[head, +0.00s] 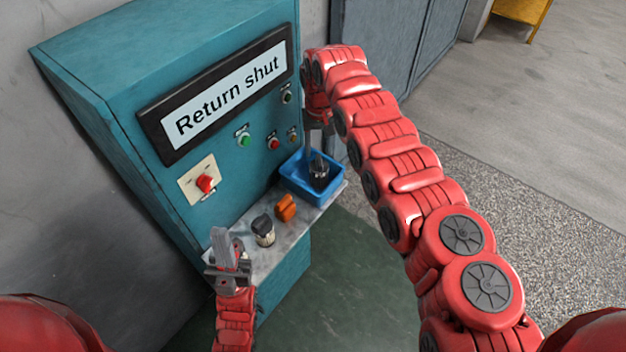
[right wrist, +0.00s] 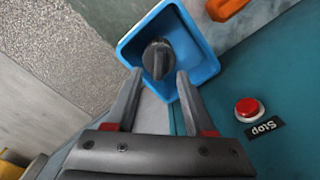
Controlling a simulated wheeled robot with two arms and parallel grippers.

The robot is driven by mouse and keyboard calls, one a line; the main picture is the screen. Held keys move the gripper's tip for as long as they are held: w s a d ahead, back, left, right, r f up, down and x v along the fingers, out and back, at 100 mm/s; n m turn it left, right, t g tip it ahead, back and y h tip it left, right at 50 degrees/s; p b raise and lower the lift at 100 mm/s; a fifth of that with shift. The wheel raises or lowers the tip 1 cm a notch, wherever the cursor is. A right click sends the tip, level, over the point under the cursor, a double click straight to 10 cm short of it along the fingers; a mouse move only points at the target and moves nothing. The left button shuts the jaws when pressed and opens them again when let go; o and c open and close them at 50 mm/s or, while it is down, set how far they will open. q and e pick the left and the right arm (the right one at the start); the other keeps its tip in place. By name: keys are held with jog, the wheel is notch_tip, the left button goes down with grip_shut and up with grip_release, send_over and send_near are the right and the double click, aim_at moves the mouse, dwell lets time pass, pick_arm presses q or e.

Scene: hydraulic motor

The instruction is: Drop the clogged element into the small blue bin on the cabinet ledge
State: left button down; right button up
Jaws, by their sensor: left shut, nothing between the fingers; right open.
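The small blue bin (head: 303,188) stands on the cabinet ledge; it also shows in the right wrist view (right wrist: 204,60). A dark element with a ridged cap (right wrist: 157,58), apparently the clogged one, lies inside it, also visible in the head view (head: 319,174). My right gripper (right wrist: 157,72) is open above the bin, its fingertips apart on either side of the element in the picture. My left gripper (head: 220,232) is shut and empty near the ledge's near end.
An orange part (head: 286,208) lies on the ledge (head: 262,262) between the pale element and the bin. The teal cabinet (head: 150,60) rises behind, with a red switch (head: 205,184), a green button (head: 244,140), a red Stop button (right wrist: 247,107) and a "Return shut" display (head: 228,92).

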notch_tip(320, 180, up, 16)
jog(key=p, duration=0.4)
jog(key=shift+r+p, duration=0.15)
jog(key=shift+p, duration=0.25)
